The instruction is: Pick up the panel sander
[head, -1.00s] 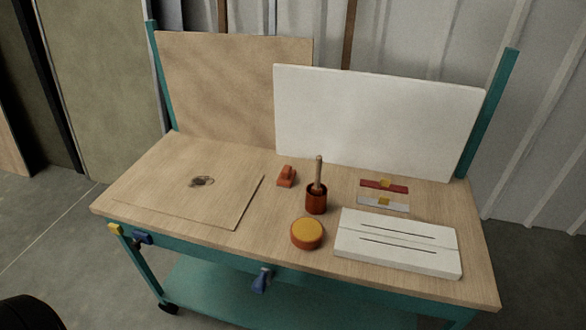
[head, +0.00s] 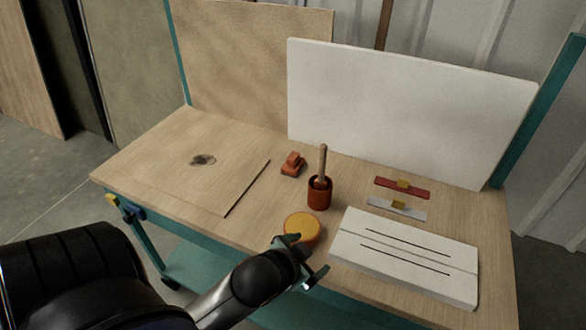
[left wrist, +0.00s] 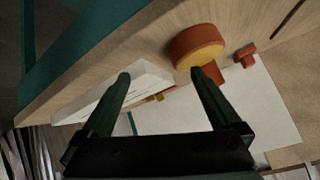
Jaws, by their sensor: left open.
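A small orange-red block with a raised grip (head: 292,164), which looks like the panel sander, rests on the workbench behind the round tin and left of the brush pot. It also shows in the left wrist view (left wrist: 246,54), at the upper right. My left gripper (head: 301,256) is open and empty at the bench's front edge, close to the round orange tin with a yellow top (head: 302,228). It is well apart from the block. In the left wrist view, the tin (left wrist: 195,47) shows beyond the right finger. My right gripper is not in view.
A reddish pot with a wooden handle (head: 319,193) stands between tin and block. A white slotted slab (head: 405,256) and two scrapers (head: 402,187) lie to the right. A thin wooden panel (head: 200,180) lies left. A white board (head: 410,110) stands behind.

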